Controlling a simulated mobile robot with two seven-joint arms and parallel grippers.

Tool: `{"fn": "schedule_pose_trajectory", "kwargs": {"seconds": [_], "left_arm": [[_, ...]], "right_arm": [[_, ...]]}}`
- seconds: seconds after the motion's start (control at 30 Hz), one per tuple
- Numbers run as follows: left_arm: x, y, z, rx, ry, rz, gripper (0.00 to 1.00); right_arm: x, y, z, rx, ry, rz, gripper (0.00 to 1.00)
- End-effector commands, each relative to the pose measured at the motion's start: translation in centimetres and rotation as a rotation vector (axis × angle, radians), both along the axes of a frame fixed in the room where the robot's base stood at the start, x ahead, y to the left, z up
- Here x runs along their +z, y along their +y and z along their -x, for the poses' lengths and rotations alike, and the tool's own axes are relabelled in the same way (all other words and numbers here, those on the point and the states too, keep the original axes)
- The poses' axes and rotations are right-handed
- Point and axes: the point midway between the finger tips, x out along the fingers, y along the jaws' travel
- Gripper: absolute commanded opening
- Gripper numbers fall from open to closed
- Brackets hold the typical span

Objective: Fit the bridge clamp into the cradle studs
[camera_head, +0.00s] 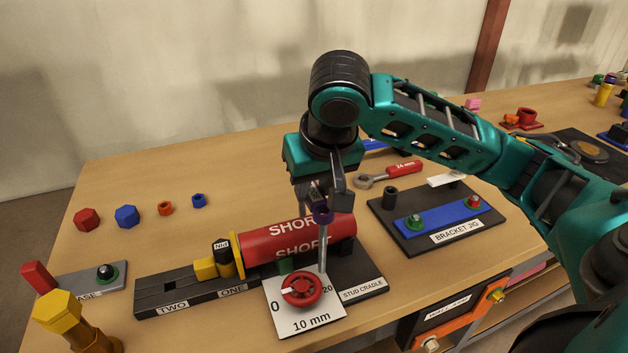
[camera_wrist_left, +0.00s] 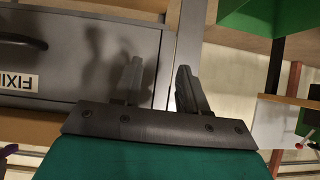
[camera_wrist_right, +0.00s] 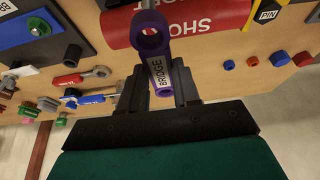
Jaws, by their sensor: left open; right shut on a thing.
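The bridge clamp (camera_wrist_right: 160,72) is a bar labelled BRIDGE with purple rings at its ends, seen in the right wrist view. My right gripper (camera_wrist_right: 160,92) is shut on it. The stud cradle (camera_head: 372,283) is a dark base under the pipe's right end. A thin grey upright rod (camera_head: 322,248) stands below the ring; whether it passes into the ring is unclear. My left gripper (camera_wrist_left: 160,88) is open and empty, in front of a grey drawer.
The red SHORT pipe (camera_head: 290,242) lies beside a yellow-and-black pin piece (camera_head: 213,265) on a black rail (camera_head: 160,300). A white dial card (camera_head: 305,318) with a red knob stands in front. The bracket jig (camera_head: 400,232) is to the right. Several coloured nuts lie at left.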

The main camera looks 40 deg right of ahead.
Motion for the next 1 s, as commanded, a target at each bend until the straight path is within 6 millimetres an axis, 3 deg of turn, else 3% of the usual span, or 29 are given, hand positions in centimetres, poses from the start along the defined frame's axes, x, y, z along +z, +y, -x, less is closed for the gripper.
{"fn": "schedule_pose_trajectory", "kwargs": {"seconds": [1.0], "left_arm": [[1.2, 0.0, -0.3, 0.0, -0.007, 0.0, 0.43]], "right_arm": [[0.0, 0.0, 0.0, -0.001, -0.001, 0.0, 0.0]]}}
